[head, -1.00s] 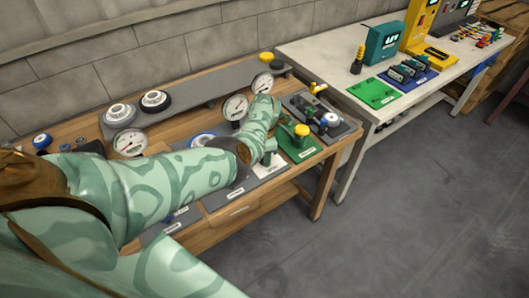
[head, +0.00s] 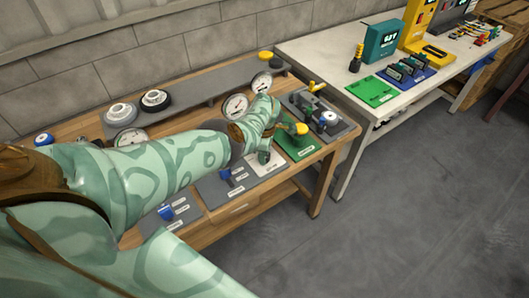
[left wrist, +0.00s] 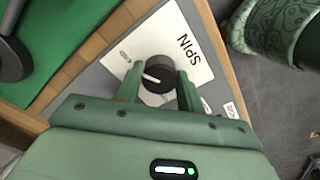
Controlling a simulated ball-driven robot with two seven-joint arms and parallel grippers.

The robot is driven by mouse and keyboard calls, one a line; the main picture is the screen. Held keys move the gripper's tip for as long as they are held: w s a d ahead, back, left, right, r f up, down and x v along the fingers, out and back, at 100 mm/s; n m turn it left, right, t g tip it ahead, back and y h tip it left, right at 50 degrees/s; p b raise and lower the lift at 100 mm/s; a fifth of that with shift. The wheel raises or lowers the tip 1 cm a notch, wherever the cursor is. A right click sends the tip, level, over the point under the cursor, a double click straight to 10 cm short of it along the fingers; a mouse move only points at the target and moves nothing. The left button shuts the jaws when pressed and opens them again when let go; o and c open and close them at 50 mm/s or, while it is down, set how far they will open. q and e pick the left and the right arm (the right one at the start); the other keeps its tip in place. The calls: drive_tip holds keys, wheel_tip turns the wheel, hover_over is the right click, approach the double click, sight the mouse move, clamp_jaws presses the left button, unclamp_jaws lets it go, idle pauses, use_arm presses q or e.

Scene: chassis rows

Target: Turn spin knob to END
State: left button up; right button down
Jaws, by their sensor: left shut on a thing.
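The spin knob (left wrist: 158,76) is a round black knob with a white pointer line, on a white plate (left wrist: 190,48) lettered SPIN. In the left wrist view its pointer aims to the left and slightly up. My left gripper (left wrist: 160,88) is shut on the knob, one green finger on each side. Small marks on the plate are too small to read, and I cannot make out END. In the head view the left gripper (head: 268,143) is over the white plate (head: 262,163), and its hand hides the knob. My right gripper is not in view.
A green panel (head: 301,147) with a yellow-topped valve is just right of the left hand. Gauges (head: 235,106) and dark and white knobs line the back of the wooden bench. Panels with blue parts (head: 168,212) are in front of my forearm.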

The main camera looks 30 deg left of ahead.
use_arm(q)
drive_tip(key=o, duration=1)
wheel_tip(320, 180, up, 16)
drive_tip(key=p, duration=1.1)
drive_tip(key=shift+r, duration=0.2)
